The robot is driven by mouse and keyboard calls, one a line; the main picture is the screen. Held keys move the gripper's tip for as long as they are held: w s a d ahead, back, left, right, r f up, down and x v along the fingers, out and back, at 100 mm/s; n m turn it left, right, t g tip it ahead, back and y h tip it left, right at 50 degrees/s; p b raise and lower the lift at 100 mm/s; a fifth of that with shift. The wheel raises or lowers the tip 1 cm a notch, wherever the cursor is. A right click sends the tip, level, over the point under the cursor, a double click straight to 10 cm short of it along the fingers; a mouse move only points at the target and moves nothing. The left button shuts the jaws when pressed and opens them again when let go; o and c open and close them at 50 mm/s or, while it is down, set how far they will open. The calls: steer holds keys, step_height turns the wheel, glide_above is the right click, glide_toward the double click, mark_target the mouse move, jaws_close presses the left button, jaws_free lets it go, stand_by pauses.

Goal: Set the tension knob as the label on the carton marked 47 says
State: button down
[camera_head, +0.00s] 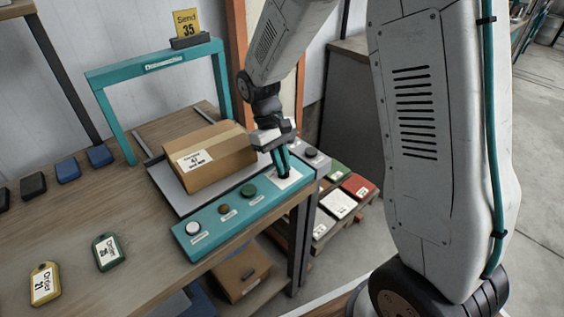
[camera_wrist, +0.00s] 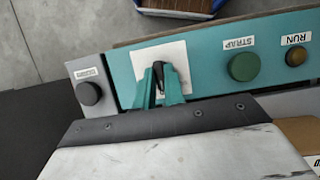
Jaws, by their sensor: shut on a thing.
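The brown carton (camera_head: 222,165) lies on the grey bed of the bench in the head view. Its white label (camera_head: 195,160) reads 47, with smaller text I cannot read. A teal control panel (camera_head: 215,220) runs along the bench's front edge. My gripper (camera_head: 283,170) points down at the panel's right end. In the wrist view my gripper (camera_wrist: 160,80) has its teal fingers shut on a black knob (camera_wrist: 158,72) over a white plate (camera_wrist: 174,51). The fingers hide part of the knob and plate, so I cannot read its setting.
A teal arch (camera_head: 150,67) with a "Send 35" sign (camera_head: 186,23) stands behind.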

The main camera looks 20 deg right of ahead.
stand_by(0.4)
steer(key=c, duration=1.5)
jaws_free()
steer(key=shift+r, duration=0.1)
steer(key=v, duration=0.7)
steer(key=shift+w+r, duration=0.15)
steer(key=shift+r, duration=0.2)
steer(key=s, duration=0.2)
steer(key=shift+s+f+m, duration=0.25)
steer(key=shift+s+m, duration=0.05)
steer(key=shift+m, duration=0.1)
steer(key=s+d+r+m+t, duration=0.1)
steer(key=s+r+t, duration=0.1)
steer(key=s+r, duration=0.2)
steer(key=s+d+r+m+t+y, duration=0.1)
steer(key=s+r, duration=0.3)
steer(key=s, duration=0.7)
steer(key=s+d+r+m+t, duration=0.1)
steer(key=s+r, duration=0.3)
steer(key=s, duration=0.4)
steer(key=shift+s+d+t, duration=0.15)
steer(key=shift+d+t, duration=0.5)
steer(key=shift+t, duration=0.25)
